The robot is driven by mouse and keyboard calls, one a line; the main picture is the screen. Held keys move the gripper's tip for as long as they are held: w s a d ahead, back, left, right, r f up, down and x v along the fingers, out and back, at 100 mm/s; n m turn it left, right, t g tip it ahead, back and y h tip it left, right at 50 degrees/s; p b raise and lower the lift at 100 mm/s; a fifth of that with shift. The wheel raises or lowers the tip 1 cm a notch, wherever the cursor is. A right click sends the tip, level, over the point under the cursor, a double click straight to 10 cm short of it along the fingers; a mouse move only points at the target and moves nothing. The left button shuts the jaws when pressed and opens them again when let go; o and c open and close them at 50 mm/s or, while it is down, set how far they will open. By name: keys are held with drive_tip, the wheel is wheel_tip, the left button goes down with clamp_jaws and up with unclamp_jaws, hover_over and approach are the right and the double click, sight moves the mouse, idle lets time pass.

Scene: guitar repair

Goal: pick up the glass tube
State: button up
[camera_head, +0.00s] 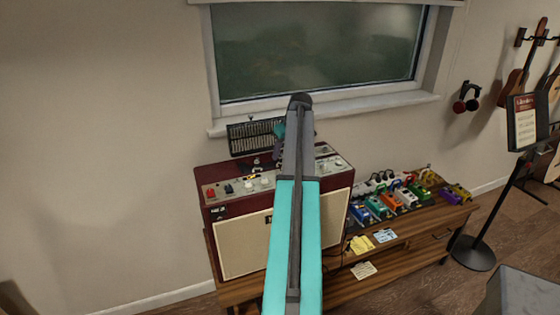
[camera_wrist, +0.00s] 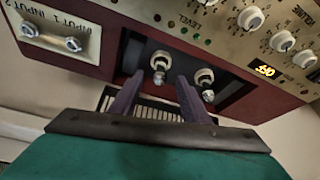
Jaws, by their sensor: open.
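In the wrist view, a dark recess in the amplifier's top panel holds two small shiny glass-like pieces on pale round bases. One (camera_wrist: 159,73) is in line with the gap between my fingers; the other (camera_wrist: 208,95) is to the right, beyond the right finger. I cannot tell for sure which is the glass tube. My gripper (camera_wrist: 160,77) is open, with its two purple fingers apart and pointing at the recess. I see nothing held. In the head view my gripper (camera_head: 279,143) is above the amplifier (camera_head: 236,250), mostly hidden by my arm.
A black grille (camera_head: 250,137) stands behind the amplifier. Several pedals (camera_head: 390,200) sit on the wooden bench (camera_head: 415,222) at right, below the window (camera_head: 318,50).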

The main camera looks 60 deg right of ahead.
drive_tip(key=shift+x, duration=0.95)
drive_tip(key=shift+r, duration=0.1)
drive_tip(key=c, duration=0.9)
